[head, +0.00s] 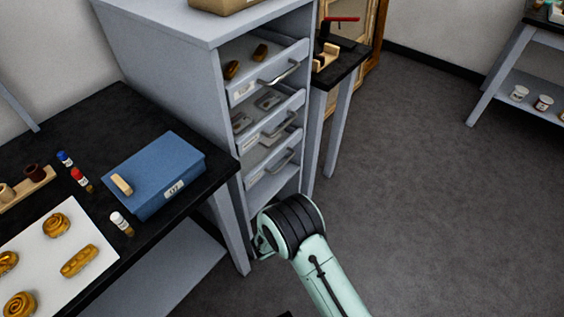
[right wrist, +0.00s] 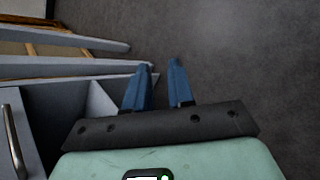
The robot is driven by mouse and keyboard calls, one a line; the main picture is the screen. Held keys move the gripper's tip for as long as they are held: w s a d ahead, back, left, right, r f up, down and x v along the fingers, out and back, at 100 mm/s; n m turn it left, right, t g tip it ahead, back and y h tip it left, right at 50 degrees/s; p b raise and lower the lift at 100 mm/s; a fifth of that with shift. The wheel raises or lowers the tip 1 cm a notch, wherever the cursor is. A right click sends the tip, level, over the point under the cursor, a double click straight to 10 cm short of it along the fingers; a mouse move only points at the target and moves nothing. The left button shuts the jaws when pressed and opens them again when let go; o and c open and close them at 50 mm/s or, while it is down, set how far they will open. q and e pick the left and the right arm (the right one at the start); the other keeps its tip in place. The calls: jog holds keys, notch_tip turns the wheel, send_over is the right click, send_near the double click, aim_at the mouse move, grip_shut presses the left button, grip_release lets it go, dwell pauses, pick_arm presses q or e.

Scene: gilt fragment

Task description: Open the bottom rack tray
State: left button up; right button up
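The grey rack (head: 170,60) stands left of centre in the head view, with several trays stacked in it. The lowest tray front that I can make out, the bottom tray (head: 270,178), has a metal handle and sits below the others. My right gripper is low in front of the rack, its fingers hidden behind my wrist in the head view. In the right wrist view my right gripper (right wrist: 159,88) has two blue fingers apart with nothing between them. The left finger is close to grey panel edges; contact is unclear. A metal handle (right wrist: 13,140) shows at the left.
A black table (head: 80,125) with a blue box (head: 153,172), small bottles and a white sheet (head: 45,262) of gilt pieces stands left of the rack. A small dark-topped stand (head: 340,68) is right of it. The floor (head: 430,180) to the right is clear.

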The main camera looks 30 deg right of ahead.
aim_at(280, 168)
pick_arm(q)
notch_tip(280, 168, up, 3)
jog(key=s+d+p, duration=0.1)
jog(key=d, duration=0.2)
pick_arm(e)
jog(key=w+a+r+n+t+h, duration=0.4)
jog(key=w+r+t, duration=0.5)
jog(key=w+r, duration=0.5)
jog(key=shift+y, duration=0.6)
jog(key=x, duration=0.3)
jog(key=b+x, duration=0.1)
jog(key=x, duration=0.3)
jog(key=f+b+x, duration=0.1)
jog(key=x, duration=0.3)
jog(key=shift+a, duration=0.15)
pick_arm(q)
jog(key=shift+t, duration=0.3)
jog(key=shift+w+a+f, duration=0.55)
jog(key=shift+w+f, duration=0.1)
jog(key=shift+w, duration=0.25)
jog(key=shift+w+a+f, duration=0.5)
jog(key=shift+w+f, duration=0.15)
jog(key=shift+w, duration=0.25)
pick_arm(e)
jog(key=shift+w+d+f, duration=0.15)
jog(key=shift+w+d, duration=0.35)
jog(key=shift+d, duration=0.05)
grip_shut()
